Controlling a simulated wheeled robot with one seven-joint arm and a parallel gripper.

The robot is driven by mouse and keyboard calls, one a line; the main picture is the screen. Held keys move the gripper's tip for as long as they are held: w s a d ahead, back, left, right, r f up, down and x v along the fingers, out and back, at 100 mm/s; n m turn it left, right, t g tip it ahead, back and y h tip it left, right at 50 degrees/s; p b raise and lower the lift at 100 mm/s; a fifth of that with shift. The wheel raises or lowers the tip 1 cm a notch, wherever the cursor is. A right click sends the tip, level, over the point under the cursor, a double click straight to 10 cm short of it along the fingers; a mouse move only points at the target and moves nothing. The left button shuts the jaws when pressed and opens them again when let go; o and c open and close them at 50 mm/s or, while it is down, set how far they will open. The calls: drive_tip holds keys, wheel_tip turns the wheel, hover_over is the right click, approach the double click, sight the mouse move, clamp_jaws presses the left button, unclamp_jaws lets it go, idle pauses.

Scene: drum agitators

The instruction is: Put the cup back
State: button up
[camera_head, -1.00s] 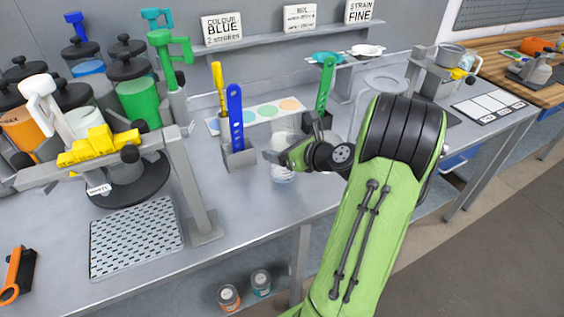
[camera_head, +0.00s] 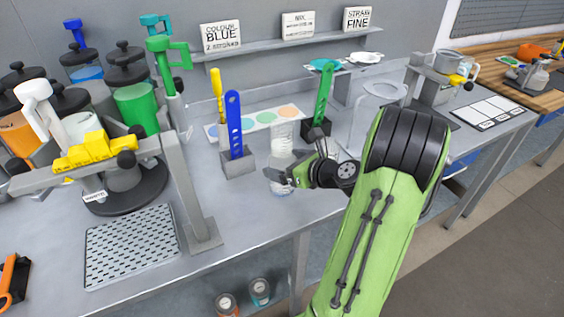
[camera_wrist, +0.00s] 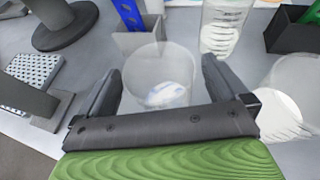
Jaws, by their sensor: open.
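A translucent cup (camera_wrist: 160,75) stands between the fingers of my open gripper (camera_wrist: 162,92) in the wrist view, with a small white and blue patch showing inside or through it. Whether the fingers touch it I cannot tell; a gap seems to show at each side. In the head view the cup (camera_head: 280,186) is partly hidden by my gripper (camera_head: 288,178), on the bench near its front edge. A taller clear cylinder with markings (camera_wrist: 222,28) stands just behind it, and another clear vessel (camera_wrist: 296,90) stands to the right.
A grey holder (camera_head: 239,163) with a blue strip stands left of the cup, and a dark holder (camera_head: 316,127) with a green strip behind it. A colour-dot card (camera_head: 262,116) lies at the back. The drum stand (camera_head: 200,200) and perforated tray (camera_head: 130,243) are at left.

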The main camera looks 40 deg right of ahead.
drive_tip(key=p+v, duration=0.2)
drive_tip(key=v, duration=0.8)
drive_tip(key=w+a+n+g+y, duration=0.3)
drive_tip(key=a+n+g, duration=0.3)
drive_tip(key=a+n, duration=1.15)
drive_tip(key=s+a+r+n+g+h, duration=0.1)
drive_tip(key=s+a+n, duration=0.3)
drive_tip(key=n, duration=0.5)
drive_tip(key=s+a+r+n+h, duration=0.2)
drive_tip(key=s+a+r+n, duration=0.2)
drive_tip(key=s+n, duration=0.4)
drive_tip(key=shift+s+a+n+g, duration=0.25)
drive_tip(key=shift+a+n+g, duration=0.15)
drive_tip(key=shift+a+n, duration=0.15)
drive_tip(key=shift+r, duration=0.1)
wheel_tip(320, 180, up, 3)
drive_tip(key=p, duration=0.3)
drive_tip(key=shift+r, duration=0.25)
